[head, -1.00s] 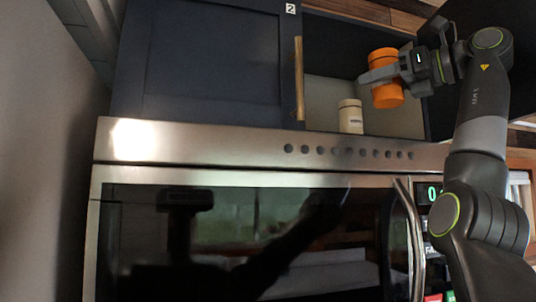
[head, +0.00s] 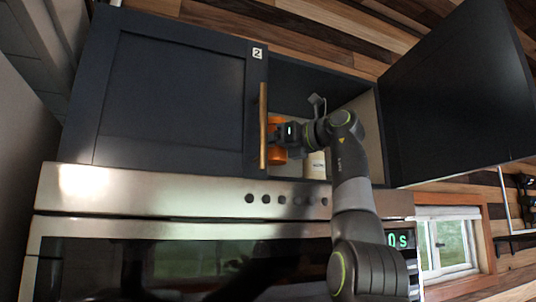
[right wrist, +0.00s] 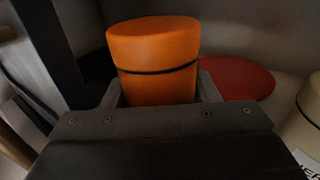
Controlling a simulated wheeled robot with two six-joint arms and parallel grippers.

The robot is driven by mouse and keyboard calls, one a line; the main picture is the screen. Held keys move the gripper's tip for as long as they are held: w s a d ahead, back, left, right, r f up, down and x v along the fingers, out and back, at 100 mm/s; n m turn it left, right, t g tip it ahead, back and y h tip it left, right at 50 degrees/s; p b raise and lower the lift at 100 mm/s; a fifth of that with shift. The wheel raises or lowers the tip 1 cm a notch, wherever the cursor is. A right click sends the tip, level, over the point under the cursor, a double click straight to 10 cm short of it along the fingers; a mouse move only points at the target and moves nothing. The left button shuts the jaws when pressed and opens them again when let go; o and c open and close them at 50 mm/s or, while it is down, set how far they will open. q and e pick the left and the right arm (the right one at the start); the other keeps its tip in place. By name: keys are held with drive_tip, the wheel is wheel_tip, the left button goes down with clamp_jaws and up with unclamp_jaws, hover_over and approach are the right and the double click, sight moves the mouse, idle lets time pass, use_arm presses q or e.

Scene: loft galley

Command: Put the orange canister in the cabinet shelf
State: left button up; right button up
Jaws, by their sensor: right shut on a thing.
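The orange canister (head: 274,152) is inside the open cabinet, close to the handle edge of the left door and partly covered by my gripper. My right gripper (head: 284,140) is shut on it. In the right wrist view the canister (right wrist: 155,75) stands upright between the fingers, its lid and dark seam showing. Its base is hidden, so I cannot tell whether it touches the shelf. The cabinet shelf (head: 294,170) is partly hidden by my arm. My left gripper is not in view.
A cream canister (head: 315,166) stands to the right of the orange one. A red round thing (right wrist: 240,78) lies behind it in the right wrist view. The left door (head: 175,95) is closed; the right door (head: 460,90) stands open. A microwave (head: 180,260) is below.

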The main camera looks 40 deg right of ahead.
sight(269, 163)
drive_tip(key=shift+a+f, duration=0.1)
drive_tip(key=shift+f, duration=0.75)
drive_tip(key=shift+w+d+f, duration=0.15)
drive_tip(key=shift+d+f, duration=0.05)
drive_tip(key=shift+f, duration=0.65)
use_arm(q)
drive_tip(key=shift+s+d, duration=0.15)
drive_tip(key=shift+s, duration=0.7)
use_arm(e)
drive_tip(key=shift+s+a, duration=0.2)
drive_tip(key=shift+f, duration=0.15)
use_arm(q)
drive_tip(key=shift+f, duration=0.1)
use_arm(e)
drive_tip(key=o, duration=0.8)
drive_tip(key=shift+w+d, duration=0.1)
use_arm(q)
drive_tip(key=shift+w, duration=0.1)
